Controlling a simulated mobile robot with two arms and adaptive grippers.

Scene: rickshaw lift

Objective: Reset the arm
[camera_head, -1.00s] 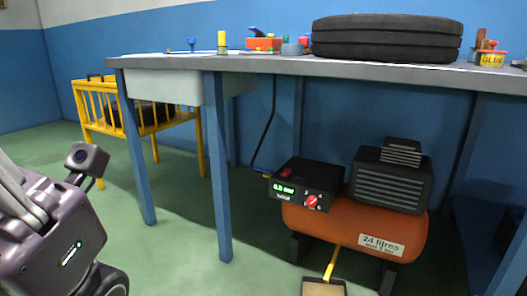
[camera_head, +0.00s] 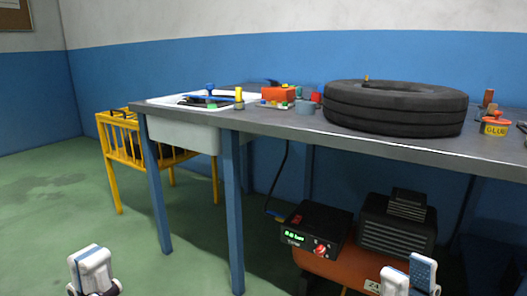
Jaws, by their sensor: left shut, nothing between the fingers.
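My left gripper (camera_head: 92,270) shows at the bottom left in the head view, over the green floor. Its white fingers are together with nothing between them. My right gripper (camera_head: 409,277) shows at the bottom right, in front of the orange compressor. Its two fingers stand apart, a dotted pad shows on one, and I see nothing between them. Most of both arms is outside the picture.
A yellow crate stand (camera_head: 118,150) is at left. The left floor is clear.

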